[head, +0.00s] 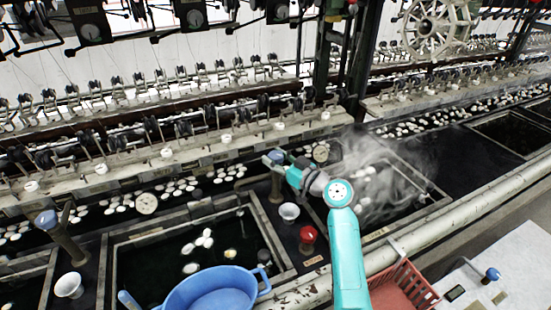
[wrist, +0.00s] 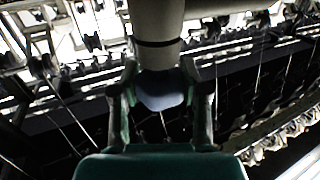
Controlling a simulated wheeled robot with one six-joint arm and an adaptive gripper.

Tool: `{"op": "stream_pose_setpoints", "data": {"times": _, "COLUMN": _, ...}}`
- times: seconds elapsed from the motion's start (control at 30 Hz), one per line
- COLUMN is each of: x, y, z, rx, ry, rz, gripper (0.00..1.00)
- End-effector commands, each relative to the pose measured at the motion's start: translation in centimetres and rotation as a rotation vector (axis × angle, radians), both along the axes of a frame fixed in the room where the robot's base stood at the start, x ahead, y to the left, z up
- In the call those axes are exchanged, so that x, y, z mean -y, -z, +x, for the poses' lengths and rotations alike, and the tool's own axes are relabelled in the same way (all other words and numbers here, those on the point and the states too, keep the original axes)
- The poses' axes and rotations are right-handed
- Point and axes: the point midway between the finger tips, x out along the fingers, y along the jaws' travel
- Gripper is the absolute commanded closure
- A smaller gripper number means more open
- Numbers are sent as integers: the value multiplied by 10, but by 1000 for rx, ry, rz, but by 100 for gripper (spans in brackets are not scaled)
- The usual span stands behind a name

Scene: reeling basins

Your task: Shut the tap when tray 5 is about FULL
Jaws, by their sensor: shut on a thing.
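My gripper (head: 283,166) is at the blue knob of a tap (head: 276,190) between two basins. In the wrist view the fingers of my gripper (wrist: 162,100) are shut on the blue tap knob (wrist: 165,92), one on each side, with the grey pipe (wrist: 158,55) beyond it. The right-hand basin (head: 432,196) is dark and steaming, with pale cocoons in it. The left-hand basin (head: 112,262) holds dark water and a few white cocoons. I cannot read which one is tray 5, and the steam and my arm hide part of the right-hand water level.
A red knob (head: 308,235) and a white cup (head: 289,212) stand near the tap. A blue tub (head: 215,290) is in front, and a red crate (head: 403,287) is at lower right. Another blue-knobbed tap (head: 62,238) is at left. Reeling machinery lines the back.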

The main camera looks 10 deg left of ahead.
Motion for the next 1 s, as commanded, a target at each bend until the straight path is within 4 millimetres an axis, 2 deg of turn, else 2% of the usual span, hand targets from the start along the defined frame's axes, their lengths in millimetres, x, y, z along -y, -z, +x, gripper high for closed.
{"op": "stream_pose_setpoints", "data": {"times": 1.0, "x": -1, "y": -1, "z": -1, "rx": 3, "ry": 518, "rz": 0, "gripper": 90}}
